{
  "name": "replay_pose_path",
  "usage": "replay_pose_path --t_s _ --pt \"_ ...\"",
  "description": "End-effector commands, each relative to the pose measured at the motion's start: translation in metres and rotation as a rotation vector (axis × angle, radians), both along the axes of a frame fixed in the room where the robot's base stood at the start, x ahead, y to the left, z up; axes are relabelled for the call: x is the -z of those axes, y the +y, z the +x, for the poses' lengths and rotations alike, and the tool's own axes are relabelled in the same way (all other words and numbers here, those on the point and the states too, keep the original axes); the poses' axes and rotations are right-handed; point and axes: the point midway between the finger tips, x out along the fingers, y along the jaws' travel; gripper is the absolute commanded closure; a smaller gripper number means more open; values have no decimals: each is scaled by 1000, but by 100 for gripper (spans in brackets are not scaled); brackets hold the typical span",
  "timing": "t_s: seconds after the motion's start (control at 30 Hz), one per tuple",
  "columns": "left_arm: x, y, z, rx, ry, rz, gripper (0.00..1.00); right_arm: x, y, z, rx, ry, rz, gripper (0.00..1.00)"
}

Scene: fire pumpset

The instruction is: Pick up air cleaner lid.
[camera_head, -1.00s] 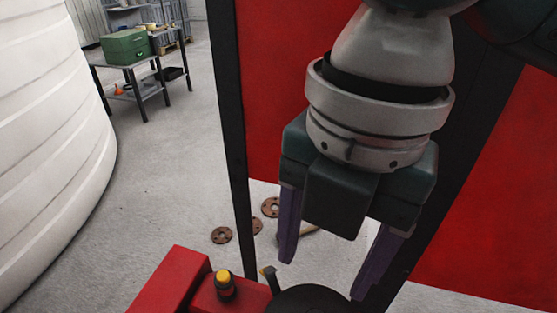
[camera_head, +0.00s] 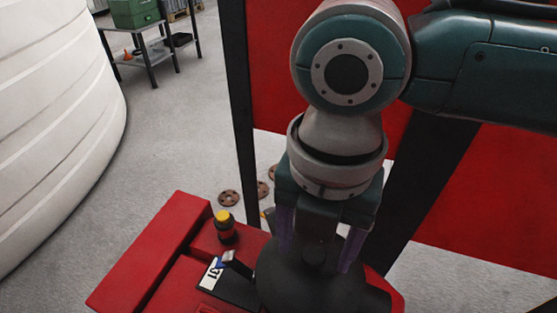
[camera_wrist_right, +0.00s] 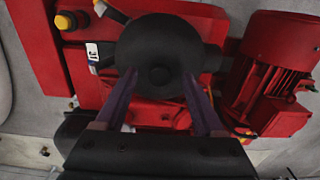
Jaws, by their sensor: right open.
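The air cleaner lid is a round black cover (camera_head: 278,285) with a small raised knob in its middle. It sits on the red pumpset near the bottom of the head view. In the right wrist view the lid (camera_wrist_right: 140,45) fills the upper middle, its knob facing the camera. My right gripper (camera_head: 318,242) points down over the lid, with its purple fingers spread and nothing between them held. In the right wrist view its fingertips (camera_wrist_right: 159,76) lie on either side of the knob. I cannot tell whether they touch the lid. My left gripper is not in view.
A yellow-topped fitting (camera_head: 224,224) and a labelled black part (camera_head: 225,283) are left of the lid. A finned red motor (camera_wrist_right: 277,72) is to its right in the wrist view. A dark upright post (camera_head: 238,120) and red panels stand behind. A large white tank (camera_head: 55,130) is left.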

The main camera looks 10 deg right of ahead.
Motion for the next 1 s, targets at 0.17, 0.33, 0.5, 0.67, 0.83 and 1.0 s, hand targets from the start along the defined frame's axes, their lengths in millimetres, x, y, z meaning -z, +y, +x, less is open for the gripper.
replay_pose_path --t_s 0.17,0.33,0.5,0.67,0.83,1.0 --pt "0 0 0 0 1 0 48 2 0 0 -1 1 -1 29" --pt "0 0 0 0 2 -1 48 2 0 0 0 0 0 42" --pt "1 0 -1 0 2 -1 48 1 0 0 0 0 0 61" --pt "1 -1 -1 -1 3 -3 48 1 0 0 0 0 0 79" --pt "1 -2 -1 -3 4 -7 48 1 0 0 0 0 0 98" --pt "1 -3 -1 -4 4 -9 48 1 0 0 0 0 0 100"
